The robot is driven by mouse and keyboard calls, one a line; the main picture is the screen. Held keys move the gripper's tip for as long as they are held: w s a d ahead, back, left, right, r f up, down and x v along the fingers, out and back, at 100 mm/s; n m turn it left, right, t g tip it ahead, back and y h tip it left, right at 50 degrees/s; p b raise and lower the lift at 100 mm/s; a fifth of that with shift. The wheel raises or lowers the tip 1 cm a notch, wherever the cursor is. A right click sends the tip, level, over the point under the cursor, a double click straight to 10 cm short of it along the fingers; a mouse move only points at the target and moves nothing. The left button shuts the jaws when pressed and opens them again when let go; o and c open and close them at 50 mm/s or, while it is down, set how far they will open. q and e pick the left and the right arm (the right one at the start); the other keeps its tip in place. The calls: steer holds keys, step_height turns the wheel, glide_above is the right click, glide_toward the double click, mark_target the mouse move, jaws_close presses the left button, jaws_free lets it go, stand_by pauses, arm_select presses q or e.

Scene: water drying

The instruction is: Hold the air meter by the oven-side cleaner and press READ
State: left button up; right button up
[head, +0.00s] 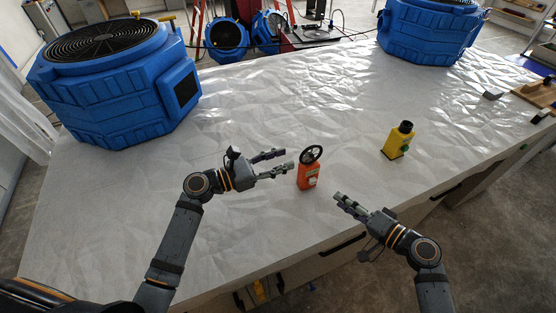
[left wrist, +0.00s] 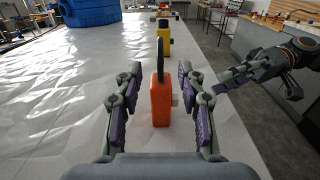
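The orange air meter (head: 308,177) stands upright on the table, with a black ringed fan wheel on top and a light label on its front. My left gripper (head: 283,163) is open just left of it. In the left wrist view, the orange meter (left wrist: 160,102) shows between the two spread fingers, with a pale button on its right side. No finger visibly touches it. My right gripper (head: 343,203) is to the right and nearer the table's front edge, holding nothing visible; its finger gap is unclear. Two blue cleaners stand on the table, at left (head: 110,100) and far right (head: 425,38).
A yellow device (head: 397,141) with a black top stands right of the orange meter. A wooden tray (head: 540,93) and small items lie at the right end. More blue units (head: 226,35) stand on the floor behind. The middle of the table is clear.

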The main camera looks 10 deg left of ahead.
mark_target(323, 145)
arm_select(q)
steer(key=x, duration=1)
steer(key=shift+c, duration=0.2)
jaws_close()
arm_select(e)
jaws_close()
stand_by(1.0)
